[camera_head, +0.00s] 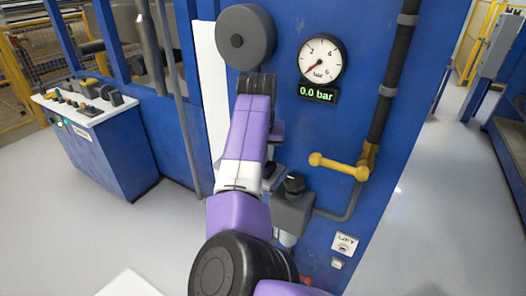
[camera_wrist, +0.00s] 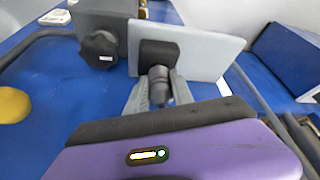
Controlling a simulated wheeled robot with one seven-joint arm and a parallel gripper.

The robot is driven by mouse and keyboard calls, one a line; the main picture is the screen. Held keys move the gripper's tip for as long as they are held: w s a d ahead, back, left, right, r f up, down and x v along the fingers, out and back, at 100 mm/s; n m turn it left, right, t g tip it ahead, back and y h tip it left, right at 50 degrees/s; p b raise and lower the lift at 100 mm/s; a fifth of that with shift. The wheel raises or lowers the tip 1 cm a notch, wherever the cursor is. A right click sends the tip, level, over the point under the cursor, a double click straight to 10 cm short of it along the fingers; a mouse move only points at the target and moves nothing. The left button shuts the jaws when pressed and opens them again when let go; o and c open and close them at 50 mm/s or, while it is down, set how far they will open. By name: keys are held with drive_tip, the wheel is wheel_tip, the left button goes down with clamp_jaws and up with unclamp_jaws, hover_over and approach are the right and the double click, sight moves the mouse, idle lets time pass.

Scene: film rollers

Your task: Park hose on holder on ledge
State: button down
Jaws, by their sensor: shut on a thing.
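In the wrist view my gripper (camera_wrist: 158,88) is shut on a dark ribbed fitting (camera_wrist: 159,82), which I take to be the hose end. The fitting points at a black block (camera_wrist: 158,53) in front of a light grey plate (camera_wrist: 210,55); this may be the holder on the ledge. The fitting appears to meet the block, but I cannot tell whether it is seated. A thin dark tube (camera_wrist: 262,100) curves down at the right; I cannot tell whether it is the hose. In the head view my arm hides the fingers and fitting.
A grey regulator with a black knob (camera_wrist: 100,46) stands close left of the fitting; it also shows in the head view (camera_head: 292,210). A yellow valve handle (camera_head: 338,166) and a gauge (camera_head: 320,60) reading 0.0 bar are on the blue panel. A control desk (camera_head: 100,140) stands left.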

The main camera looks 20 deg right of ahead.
drive_tip(key=c, duration=1)
unclamp_jaws()
drive_tip(key=shift+f, duration=0.1)
drive_tip(key=b+v, duration=0.1)
drive_tip(key=v, duration=0.7)
drive_tip(key=shift+a+f, duration=0.1)
